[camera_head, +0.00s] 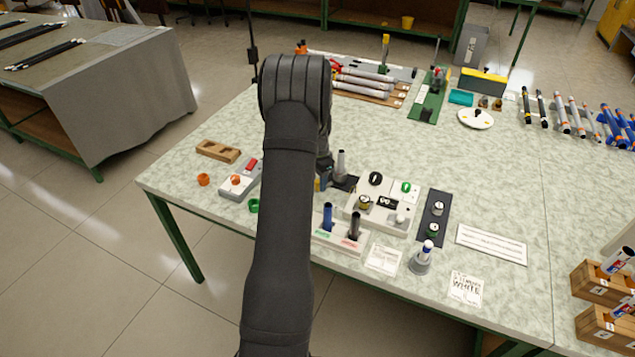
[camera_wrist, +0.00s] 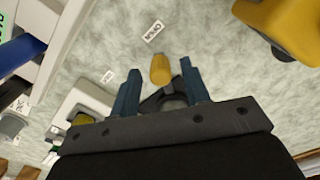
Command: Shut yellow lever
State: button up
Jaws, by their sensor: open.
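In the wrist view a yellow lever end (camera_wrist: 160,72) stands between the two blue fingertips of my gripper (camera_wrist: 160,65). My gripper is open, with a gap on each side of the yellow end. A dark curved part shows below it, between the fingers; I cannot tell whether it belongs to the lever. In the head view my arm hides most of this spot. Only a small yellow patch (camera_head: 317,185) shows beside the arm, and I cannot tell whether it is the lever. The lever's angle is unclear.
A larger yellow body (camera_wrist: 285,25) is at the wrist view's upper right. A white block with a yellow knob (camera_wrist: 83,118) lies left of the fingers. In the head view, a panel of switches (camera_head: 390,205) and a two-post stand (camera_head: 335,240) are right of my arm.

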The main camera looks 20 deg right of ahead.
jog(key=shift+f, duration=0.7)
grip_shut()
